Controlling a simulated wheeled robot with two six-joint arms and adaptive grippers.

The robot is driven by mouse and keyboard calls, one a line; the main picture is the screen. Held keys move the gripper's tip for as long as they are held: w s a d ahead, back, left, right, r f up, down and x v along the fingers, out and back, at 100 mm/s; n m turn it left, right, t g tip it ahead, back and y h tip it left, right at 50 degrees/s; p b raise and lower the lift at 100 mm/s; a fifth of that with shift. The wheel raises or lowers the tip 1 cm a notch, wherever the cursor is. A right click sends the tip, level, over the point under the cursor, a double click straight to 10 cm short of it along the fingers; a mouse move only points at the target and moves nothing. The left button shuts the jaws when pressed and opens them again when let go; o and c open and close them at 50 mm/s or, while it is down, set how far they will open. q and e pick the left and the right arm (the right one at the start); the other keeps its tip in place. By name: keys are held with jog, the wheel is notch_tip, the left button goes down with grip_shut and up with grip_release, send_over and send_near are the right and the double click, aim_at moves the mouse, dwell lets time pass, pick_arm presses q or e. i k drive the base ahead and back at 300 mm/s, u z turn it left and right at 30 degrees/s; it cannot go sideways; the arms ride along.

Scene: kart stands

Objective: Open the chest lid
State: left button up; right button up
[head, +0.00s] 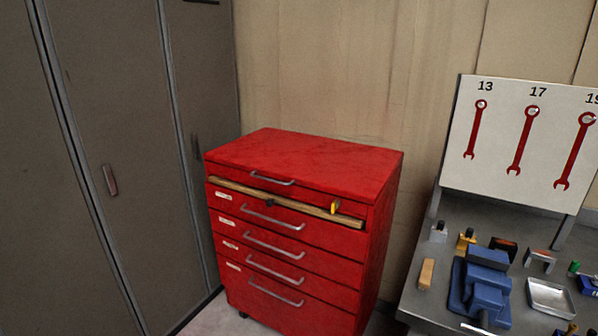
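The red chest (305,225) stands against the wall in the middle of the head view. Its flat red lid (310,155) lies closed on top, with a grey bar handle (271,179) on the front below the top surface. Neither of my grippers is in view.
Grey lockers (120,120) stand close along the chest's left side. To the right is a workbench (420,298) with a blue vise (482,285), a metal tray (550,297) and a white wrench board (520,140). A narrow floor gap separates chest and bench.

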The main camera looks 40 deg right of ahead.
aim_at(357, 172)
jog(key=z, duration=0.65)
jog(key=i, duration=0.85)
jog(key=z, duration=0.9)
